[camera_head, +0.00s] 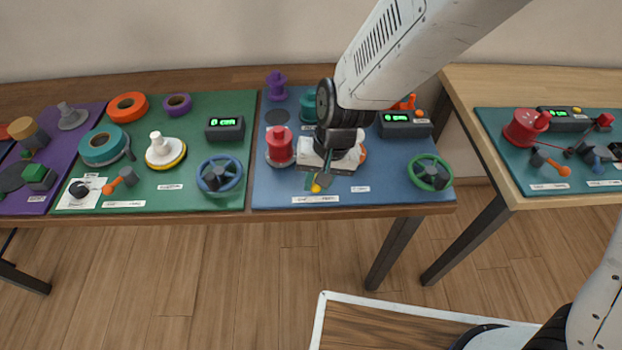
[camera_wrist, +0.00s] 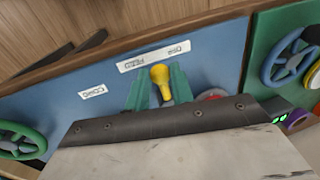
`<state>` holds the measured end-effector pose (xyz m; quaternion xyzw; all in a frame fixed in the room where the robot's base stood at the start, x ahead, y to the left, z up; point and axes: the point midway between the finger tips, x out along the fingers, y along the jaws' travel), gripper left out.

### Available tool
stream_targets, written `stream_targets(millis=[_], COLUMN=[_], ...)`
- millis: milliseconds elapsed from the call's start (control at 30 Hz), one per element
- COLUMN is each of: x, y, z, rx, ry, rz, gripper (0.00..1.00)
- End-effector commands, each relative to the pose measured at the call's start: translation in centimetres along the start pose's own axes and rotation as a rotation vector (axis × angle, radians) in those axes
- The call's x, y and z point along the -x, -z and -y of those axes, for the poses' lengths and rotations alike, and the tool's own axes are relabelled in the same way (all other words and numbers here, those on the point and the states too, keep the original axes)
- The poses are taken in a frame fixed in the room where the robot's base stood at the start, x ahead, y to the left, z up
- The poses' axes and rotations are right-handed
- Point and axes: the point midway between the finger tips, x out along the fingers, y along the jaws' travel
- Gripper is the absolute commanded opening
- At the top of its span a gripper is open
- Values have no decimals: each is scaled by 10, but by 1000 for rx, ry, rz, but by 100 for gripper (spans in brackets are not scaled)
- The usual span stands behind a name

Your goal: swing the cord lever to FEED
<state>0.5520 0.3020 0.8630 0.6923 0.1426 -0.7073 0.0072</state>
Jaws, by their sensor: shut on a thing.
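The cord lever (camera_head: 316,188) has a yellow knob and stands at the front edge of the blue board (camera_head: 270,190). In the wrist view the yellow knob (camera_wrist: 160,74) sits between the green fingers of my gripper (camera_wrist: 161,88), which is shut on the lever. In the head view my gripper (camera_head: 322,180) is over the lever and hides its base. A white label (camera_wrist: 153,56) beside the knob appears upside down and seems to read OFF and FEED. Which mark the lever points at is unclear.
A red spool (camera_head: 280,146) stands left of my gripper. A green handwheel (camera_head: 430,172) and a box with a green display (camera_head: 404,123) are to the right. A green board (camera_head: 200,190) with a blue handwheel (camera_head: 219,175) lies to the left.

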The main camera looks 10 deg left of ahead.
Motion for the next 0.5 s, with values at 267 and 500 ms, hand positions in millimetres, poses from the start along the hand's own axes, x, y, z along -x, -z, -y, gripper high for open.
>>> stream_targets(millis=[267, 500], x=[3, 5], y=[4, 8], z=[-14, -21], rx=[245, 413], ry=[0, 1], rz=[47, 79], gripper=[1, 0])
